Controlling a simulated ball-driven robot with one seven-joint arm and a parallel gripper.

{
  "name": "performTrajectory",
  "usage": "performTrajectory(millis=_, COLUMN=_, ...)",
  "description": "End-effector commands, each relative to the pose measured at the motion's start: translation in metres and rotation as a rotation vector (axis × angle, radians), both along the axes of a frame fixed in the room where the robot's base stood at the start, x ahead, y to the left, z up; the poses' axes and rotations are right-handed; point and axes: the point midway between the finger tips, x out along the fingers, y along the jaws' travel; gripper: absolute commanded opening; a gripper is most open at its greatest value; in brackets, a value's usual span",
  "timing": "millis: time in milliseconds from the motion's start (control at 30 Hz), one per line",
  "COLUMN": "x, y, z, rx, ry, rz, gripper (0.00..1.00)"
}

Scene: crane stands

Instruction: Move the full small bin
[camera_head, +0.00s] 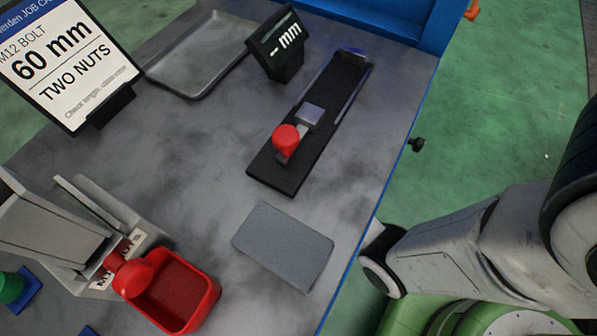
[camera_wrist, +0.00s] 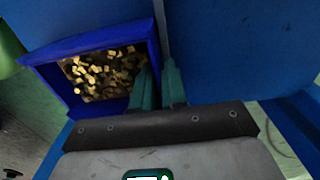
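The small bin (camera_wrist: 53,77) is blue and shows at the upper left of the wrist view. It holds many small brass-coloured pieces (camera_wrist: 103,75). My gripper (camera_wrist: 159,68) has two green fingers close together at the bin's right wall. One finger is on the inner side and the other on the outer side, with the thin wall between them. The fingers look shut on this wall. The lower part of the bin is hidden. In the head view neither the blue bin nor my gripper shows, only part of my arm at the right.
Blue panels (camera_wrist: 230,50) lie behind the bin. In the head view, the grey bench (camera_head: 190,165) carries a red bin (camera_head: 205,315), a grey pad (camera_head: 283,246), a black measuring fixture (camera_head: 275,177), a metal tray (camera_head: 200,60) and a job card (camera_head: 65,60). Green floor (camera_head: 490,110) is open at right.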

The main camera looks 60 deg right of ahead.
Motion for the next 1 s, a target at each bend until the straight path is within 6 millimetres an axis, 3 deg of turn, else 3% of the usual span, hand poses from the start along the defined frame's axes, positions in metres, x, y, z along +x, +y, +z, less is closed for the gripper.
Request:
performTrajectory(millis=267, x=0.000, y=0.000, z=0.000, rx=0.000, ry=0.000, rz=0.000, gripper=0.39)
performTrajectory(millis=567, x=0.000, y=0.000, z=0.004, rx=0.000, ry=-0.001, rz=0.000, gripper=0.39)
performTrajectory(millis=667, x=0.000, y=0.000, z=0.015, rx=-0.001, ry=-0.001, rz=0.000, gripper=0.39)
performTrajectory(millis=1000, x=0.001, y=0.000, z=0.079, rx=-0.001, ry=-0.002, rz=0.000, gripper=0.39)
